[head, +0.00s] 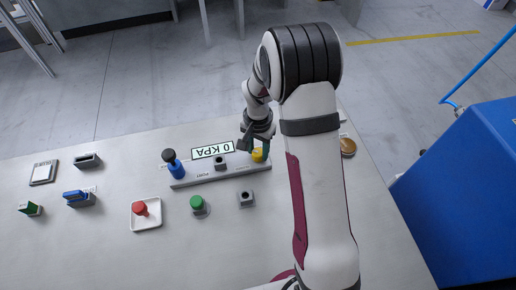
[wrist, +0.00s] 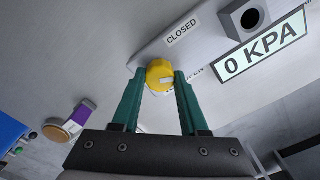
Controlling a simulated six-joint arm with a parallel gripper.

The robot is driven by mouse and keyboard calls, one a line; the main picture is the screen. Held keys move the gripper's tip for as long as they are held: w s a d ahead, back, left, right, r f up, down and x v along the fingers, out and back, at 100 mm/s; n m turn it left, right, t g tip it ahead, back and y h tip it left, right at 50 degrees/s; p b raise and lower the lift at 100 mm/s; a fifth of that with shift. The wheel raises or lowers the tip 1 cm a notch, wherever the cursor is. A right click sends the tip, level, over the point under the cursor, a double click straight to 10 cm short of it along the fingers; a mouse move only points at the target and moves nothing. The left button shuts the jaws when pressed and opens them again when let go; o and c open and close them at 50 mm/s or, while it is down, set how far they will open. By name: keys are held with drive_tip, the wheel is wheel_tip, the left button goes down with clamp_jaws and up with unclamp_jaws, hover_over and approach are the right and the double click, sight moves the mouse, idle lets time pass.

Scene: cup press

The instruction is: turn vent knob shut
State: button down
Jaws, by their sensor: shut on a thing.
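The yellow vent knob (head: 259,154) sits at the right end of the grey port bar (head: 195,178). My gripper (head: 254,147) reaches down to it from behind. In the wrist view the knob (wrist: 160,76) is between the two green fingertips (wrist: 159,82), which are shut on it. A "CLOSED" label (wrist: 182,33) is on the bar above the knob in that view. A second label beside the knob is partly hidden by a fingertip and the knob.
A display (head: 212,151) reads "0 KPA". A green button (head: 198,203), red button (head: 140,208), grey socket block (head: 246,199) and brown round object (head: 347,147) are nearby.

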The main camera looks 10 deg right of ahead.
sight(258, 152)
drive_tip(key=n, duration=0.5)
drive_tip(key=shift+n, duration=0.4)
idle(0.4)
drive_tip(key=shift+c, duration=2.2)
unclamp_jaws()
drive_tip(key=shift+r, duration=0.15)
wheel_tip(258, 152, up, 16)
drive_tip(key=shift+f, duration=0.2)
